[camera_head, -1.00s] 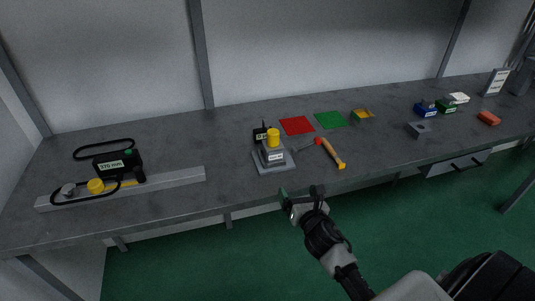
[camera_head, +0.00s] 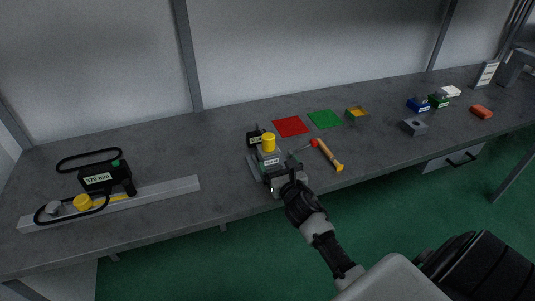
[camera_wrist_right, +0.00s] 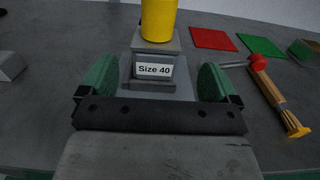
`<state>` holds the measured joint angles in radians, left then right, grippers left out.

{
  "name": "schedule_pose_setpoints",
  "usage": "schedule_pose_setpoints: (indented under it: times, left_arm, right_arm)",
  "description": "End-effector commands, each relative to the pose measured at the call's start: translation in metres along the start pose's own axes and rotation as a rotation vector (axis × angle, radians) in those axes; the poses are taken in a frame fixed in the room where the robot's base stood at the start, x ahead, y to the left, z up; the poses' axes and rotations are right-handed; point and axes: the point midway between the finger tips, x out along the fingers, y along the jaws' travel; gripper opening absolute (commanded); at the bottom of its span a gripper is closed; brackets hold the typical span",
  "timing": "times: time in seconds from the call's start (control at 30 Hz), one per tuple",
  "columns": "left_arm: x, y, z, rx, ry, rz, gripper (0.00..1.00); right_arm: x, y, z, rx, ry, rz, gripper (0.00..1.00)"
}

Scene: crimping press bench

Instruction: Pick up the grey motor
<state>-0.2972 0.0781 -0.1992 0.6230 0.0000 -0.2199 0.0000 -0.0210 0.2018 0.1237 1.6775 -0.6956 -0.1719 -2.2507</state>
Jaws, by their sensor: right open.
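No part is plainly marked as a motor. A grey block labelled "Size 40" (camera_wrist_right: 153,86) stands on a grey base, with a yellow cylinder (camera_wrist_right: 158,22) on top. In the head view the yellow cylinder (camera_head: 268,143) shows, and my right gripper (camera_head: 284,179) partly hides the block and base. My right gripper (camera_wrist_right: 156,84) is open, with its green pads to the left and right of the block in the wrist view. I cannot tell whether the pads touch it. My left gripper is not in view.
A grey block with a hole (camera_head: 413,127) is farther right. A long grey rail (camera_head: 165,189) with a labelled black tool (camera_head: 97,180) lies left.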

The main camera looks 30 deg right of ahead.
Motion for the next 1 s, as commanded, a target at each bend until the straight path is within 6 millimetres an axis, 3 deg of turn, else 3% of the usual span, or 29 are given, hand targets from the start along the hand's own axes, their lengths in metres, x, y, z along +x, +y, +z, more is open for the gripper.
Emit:
schedule_pose_setpoints:
  times: [0.53, 0.87, 1.0]
  left_arm:
    - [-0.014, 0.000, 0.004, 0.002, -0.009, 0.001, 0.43]
    - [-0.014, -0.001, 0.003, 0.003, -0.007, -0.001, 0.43]
    - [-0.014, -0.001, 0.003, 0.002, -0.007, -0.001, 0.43]
  right_arm:
    - [0.059, 0.005, 0.001, 0.003, 0.000, 0.000, 0.92]
    - [0.064, 0.005, 0.000, 0.001, 0.000, 0.000, 0.92]
    - [0.064, 0.005, 0.000, 0.001, 0.001, 0.000, 0.70]
